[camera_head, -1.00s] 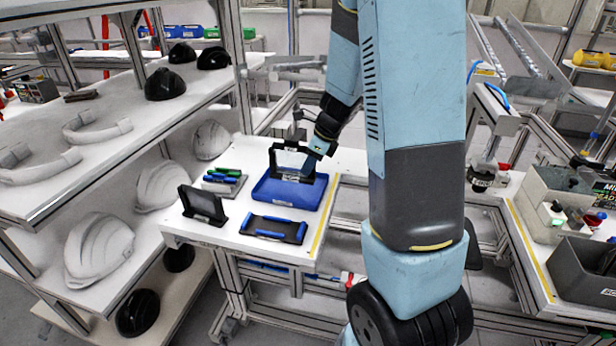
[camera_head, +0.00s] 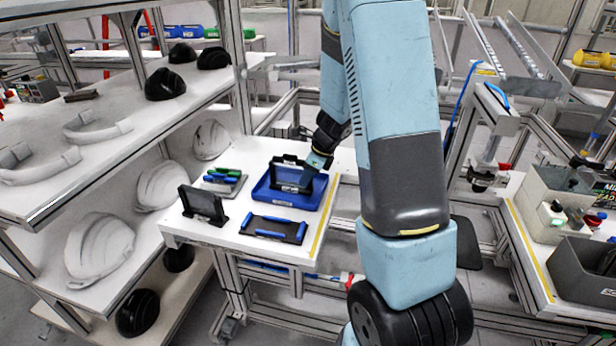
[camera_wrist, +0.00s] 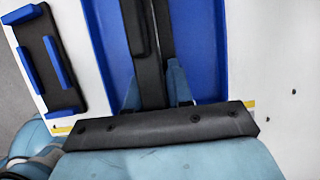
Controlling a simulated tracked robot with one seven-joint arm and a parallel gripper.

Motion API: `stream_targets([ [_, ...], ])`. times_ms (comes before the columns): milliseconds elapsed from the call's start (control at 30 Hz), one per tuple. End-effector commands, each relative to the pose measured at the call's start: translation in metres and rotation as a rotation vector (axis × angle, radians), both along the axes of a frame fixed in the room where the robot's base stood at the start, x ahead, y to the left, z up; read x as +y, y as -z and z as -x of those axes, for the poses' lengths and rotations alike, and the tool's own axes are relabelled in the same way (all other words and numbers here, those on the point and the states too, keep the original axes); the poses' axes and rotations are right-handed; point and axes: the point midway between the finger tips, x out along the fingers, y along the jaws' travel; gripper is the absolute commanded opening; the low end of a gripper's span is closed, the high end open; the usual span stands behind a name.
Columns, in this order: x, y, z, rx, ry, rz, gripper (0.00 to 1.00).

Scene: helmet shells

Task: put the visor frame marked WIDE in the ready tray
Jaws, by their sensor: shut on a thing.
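A black visor frame (camera_head: 291,176) stands upright at the blue tray (camera_head: 258,193) on the white table. My gripper (camera_head: 316,163) is shut on its right side. In the wrist view, the held frame (camera_wrist: 143,35) runs up from between my gripper's fingers (camera_wrist: 156,92), with the blue tray floor (camera_wrist: 207,45) on both sides. I cannot tell whether its lower edge touches the tray. A second black frame (camera_head: 203,205) stands tilted at the table's left front. Any markings on the frames are too small to read.
A flat black holder with blue bars (camera_head: 274,229) lies in front of the tray; it also shows in the wrist view (camera_wrist: 46,62). A small rack with green and blue pieces (camera_head: 222,181) sits left of the tray. Shelves with helmet shells (camera_head: 95,245) stand at left.

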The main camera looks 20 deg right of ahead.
Motion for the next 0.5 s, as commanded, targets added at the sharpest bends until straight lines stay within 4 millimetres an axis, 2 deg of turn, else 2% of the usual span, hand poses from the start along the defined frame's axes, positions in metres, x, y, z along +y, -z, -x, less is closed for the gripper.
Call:
stream_targets([
  [67, -0.0001, 0.0016, 0.0000, 0.000, 0.001, 0.000, 0.00],
  [100, -0.0001, 0.0015, 0.0001, 0.000, 0.001, 0.000, 0.23],
  [300, -0.0002, 0.0014, 0.0000, 0.000, 0.001, 0.000, 0.43],
  [333, -0.0003, 0.0013, 0.0001, 0.000, 0.001, 0.000, 0.46],
  [500, -0.0004, 0.0014, 0.0001, 0.000, 0.001, 0.000, 0.46],
])
